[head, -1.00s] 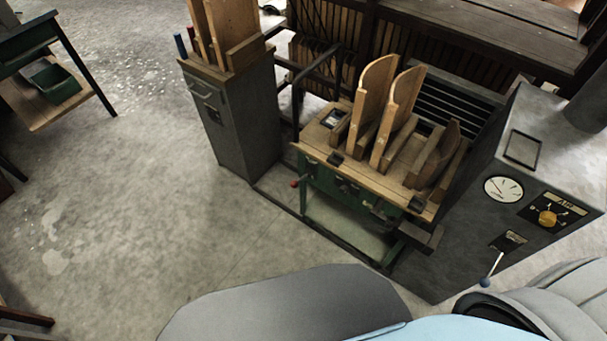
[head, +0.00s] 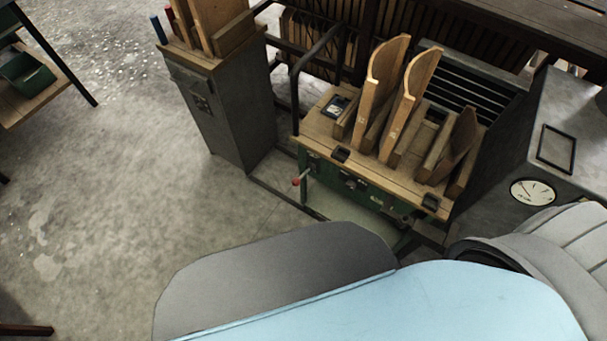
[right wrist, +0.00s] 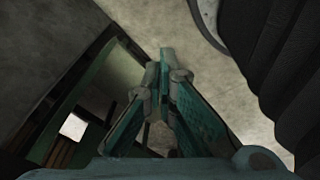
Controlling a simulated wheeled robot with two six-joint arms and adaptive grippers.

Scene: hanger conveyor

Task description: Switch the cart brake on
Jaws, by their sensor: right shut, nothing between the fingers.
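The green cart (head: 330,178) with a wooden top stands in the middle of the head view and holds upright curved wooden boards (head: 385,90). A short lever with a red knob (head: 296,182) sticks out at the cart's left front corner; no label marks it as the brake. My right gripper (right wrist: 160,64) shows in the right wrist view, its fingers closed together with nothing between them. A dark green frame (right wrist: 85,95) lies left of the fingers; I cannot tell which part it is. My left gripper is not in view.
A grey cabinet (head: 230,115) with wooden boards on it stands left of the cart. A grey machine with a round gauge (head: 532,192) stands at the right. A dark slatted bench (head: 520,25) is behind. The concrete floor at left is open. My arm covers the bottom.

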